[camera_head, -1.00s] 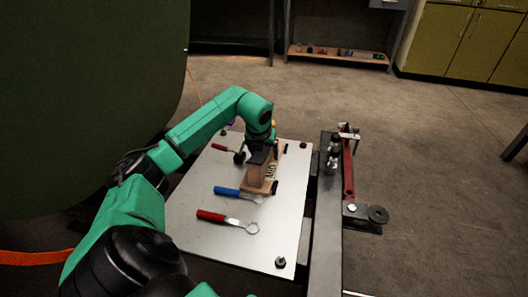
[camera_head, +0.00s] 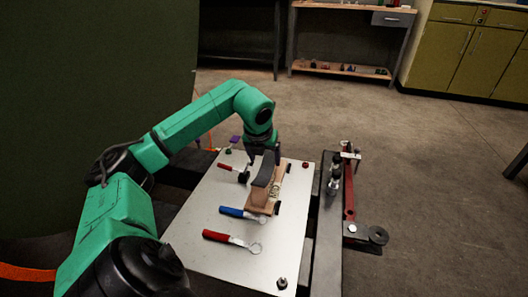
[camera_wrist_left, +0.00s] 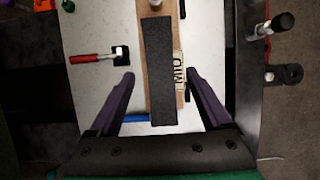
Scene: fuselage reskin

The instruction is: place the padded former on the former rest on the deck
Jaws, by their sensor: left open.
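The padded former (camera_head: 265,169), a curved piece with a dark pad on top, sits on the wooden former rest (camera_head: 258,209) on the pale deck (camera_head: 200,205). In the left wrist view the former (camera_wrist_left: 160,70) is a dark strip lengthwise over the wood (camera_wrist_left: 179,90), which carries a "MID" label. My left gripper (camera_head: 263,153) is above the far end of the former. In its wrist view the fingers of the left gripper (camera_wrist_left: 159,76) are open, one on each side of the strip, with gaps to it. The contact under the former is hidden. My right gripper is not in view.
A blue-handled tool (camera_head: 238,213) and a red-handled tool (camera_head: 228,238) lie on the deck left of and in front of the rest. Another red-handled tool (camera_head: 229,168) lies farther back. A dark rail with a red bar (camera_head: 349,195) runs along the right. A large green panel (camera_head: 90,90) fills the left.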

